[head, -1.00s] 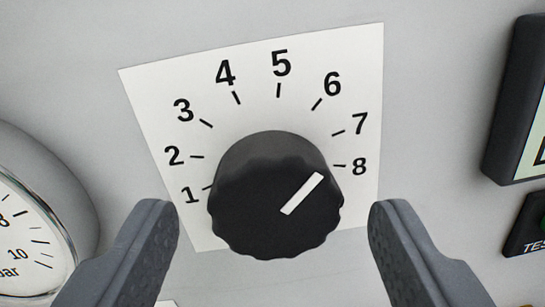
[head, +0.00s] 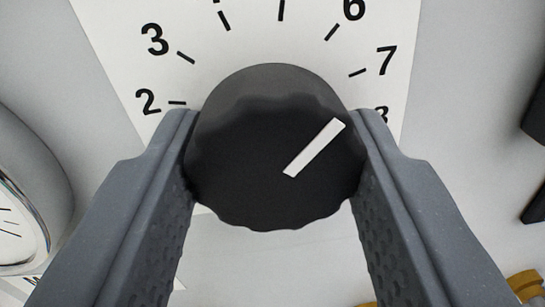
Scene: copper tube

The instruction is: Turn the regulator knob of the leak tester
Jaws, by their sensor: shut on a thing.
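The regulator knob (head: 265,150) is black, round and scalloped, in the middle of the head view. Its white pointer line slants to the upper right, roughly towards the 6 and 7 marks. Behind it is a white scale plate (head: 250,35) with black numbers; 2, 3, 6 and 7 can be read. The 8 is partly covered, and 1 is hidden. My gripper (head: 275,145) has its grey textured fingers on the left and right sides of the knob, shut on it.
A round gauge (head: 18,225) with a metal rim stands on the panel at the left edge. A dark-framed part (head: 536,115) sits at the right edge. A brass-coloured piece (head: 525,283) shows at the lower right.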

